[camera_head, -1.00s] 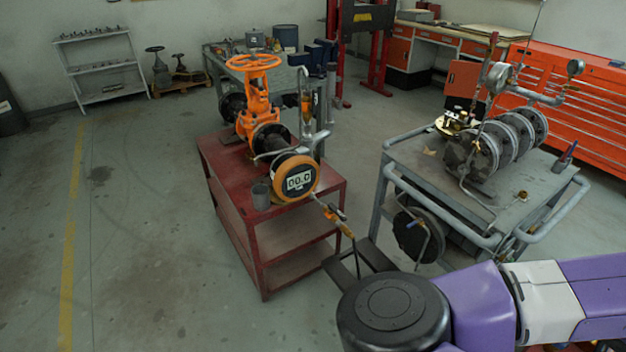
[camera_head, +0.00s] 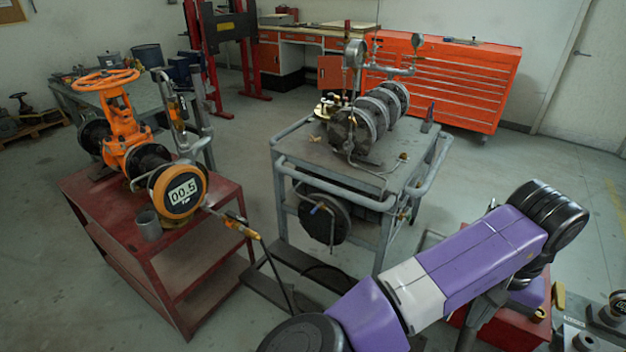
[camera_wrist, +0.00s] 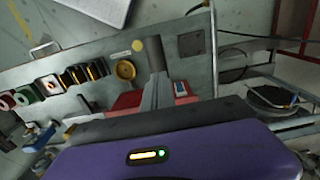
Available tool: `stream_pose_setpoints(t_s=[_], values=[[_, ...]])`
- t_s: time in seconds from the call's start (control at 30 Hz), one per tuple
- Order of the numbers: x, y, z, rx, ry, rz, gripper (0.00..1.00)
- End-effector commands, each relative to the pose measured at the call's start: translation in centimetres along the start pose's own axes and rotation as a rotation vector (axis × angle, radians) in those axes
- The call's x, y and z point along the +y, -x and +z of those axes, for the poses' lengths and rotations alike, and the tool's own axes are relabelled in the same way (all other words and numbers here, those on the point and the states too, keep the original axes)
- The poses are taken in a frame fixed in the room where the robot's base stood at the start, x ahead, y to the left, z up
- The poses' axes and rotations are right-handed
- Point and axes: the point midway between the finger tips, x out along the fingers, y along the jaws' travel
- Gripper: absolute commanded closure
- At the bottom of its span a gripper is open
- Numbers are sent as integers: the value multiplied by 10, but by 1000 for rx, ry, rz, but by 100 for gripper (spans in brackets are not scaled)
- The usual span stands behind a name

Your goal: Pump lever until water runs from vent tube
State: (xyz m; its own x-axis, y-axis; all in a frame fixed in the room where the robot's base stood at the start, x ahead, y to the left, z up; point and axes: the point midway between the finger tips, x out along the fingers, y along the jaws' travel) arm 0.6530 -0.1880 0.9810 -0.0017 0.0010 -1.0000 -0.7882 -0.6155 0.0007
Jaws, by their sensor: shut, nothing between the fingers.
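A grey cart (camera_head: 300,160) carries a dark pump-like assembly with several round flanges (camera_head: 375,105) and a gauge (camera_head: 356,53). An upright dark rod (camera_head: 347,35) beside the gauge may be the lever; I cannot be sure. A thin bent tube (camera_head: 350,160) runs over the cart's front; I cannot tell whether it is the vent tube. No running water is visible. An orange gate valve (camera_head: 117,120) with a round display (camera_head: 178,192) reading about 00.5 sits on a red cart. My gripper (camera_wrist: 156,55) is shut and empty in the wrist view, away from the grey cart.
The red cart (camera_head: 185,255) stands left of the grey cart. A hose with a yellow fitting (camera_head: 235,220) hangs between them. Orange drawers (camera_head: 450,80) stand behind.

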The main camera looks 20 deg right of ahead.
Motion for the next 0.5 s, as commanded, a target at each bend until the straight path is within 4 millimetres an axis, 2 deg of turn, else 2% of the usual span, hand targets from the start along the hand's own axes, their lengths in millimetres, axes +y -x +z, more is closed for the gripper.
stream_pose_setpoints(t_s=[0.27,0.5], values=[[0,7,0,2,0,0,100],[1,48,0,2,0,1,100]])
